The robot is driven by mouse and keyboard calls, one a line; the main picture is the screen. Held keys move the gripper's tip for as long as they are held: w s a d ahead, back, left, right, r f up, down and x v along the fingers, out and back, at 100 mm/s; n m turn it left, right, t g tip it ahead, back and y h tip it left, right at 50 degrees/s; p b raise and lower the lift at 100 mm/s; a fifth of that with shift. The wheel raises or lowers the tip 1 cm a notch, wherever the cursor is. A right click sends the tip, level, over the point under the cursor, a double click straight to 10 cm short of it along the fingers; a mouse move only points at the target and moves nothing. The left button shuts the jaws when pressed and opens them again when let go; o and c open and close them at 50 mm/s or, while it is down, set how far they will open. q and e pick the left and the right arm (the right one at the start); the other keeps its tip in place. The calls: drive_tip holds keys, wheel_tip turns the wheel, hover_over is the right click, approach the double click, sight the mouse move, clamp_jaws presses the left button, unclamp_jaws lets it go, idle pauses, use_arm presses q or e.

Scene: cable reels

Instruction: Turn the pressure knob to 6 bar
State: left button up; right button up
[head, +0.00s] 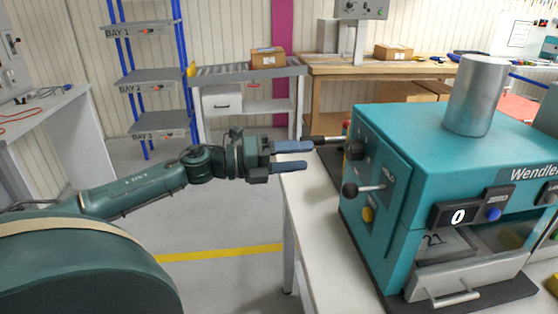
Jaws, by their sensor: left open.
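A teal machine (463,125) stands on the bench at the right, marked "Wendler". On its left side panel is a round black knob (354,149), seen nearly edge-on, so its scale and setting cannot be read. I cannot tell for sure that it is the pressure knob. My left gripper (308,156) points at this side of the machine from the left. Its two blue fingers are open, with nothing seen between them, and their tips are short of the black knob. My right gripper is not in view.
A dark rod handle (326,139) sticks out beside the upper finger. Below the knob are a lever with a black ball (349,189), near the word "HOLD", and a yellow button (368,214). The white bench (325,237) is bare left of the machine.

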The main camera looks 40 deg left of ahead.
use_arm(q)
drive_tip(key=shift+v, duration=1.7)
